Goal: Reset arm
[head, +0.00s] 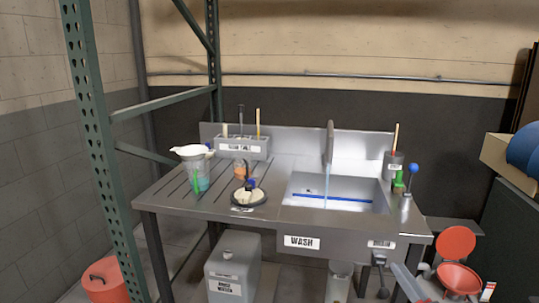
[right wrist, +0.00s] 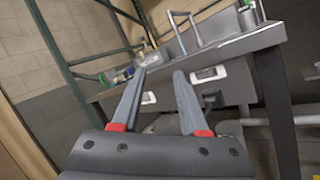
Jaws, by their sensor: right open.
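My right gripper (head: 411,271) shows at the bottom right of the head view, low in front of the right end of the metal sink table (head: 262,222). In the right wrist view its two grey fingers (right wrist: 160,73) are spread apart with nothing between them. The table's front edge and labels lie beyond the fingertips. My left gripper is not in view.
The table holds a clear container (head: 197,174), a round dark dish (head: 249,197) and a sink (head: 333,192) with running water. A green rack post (head: 96,150) stands left. A grey jug (head: 232,268) stands below.

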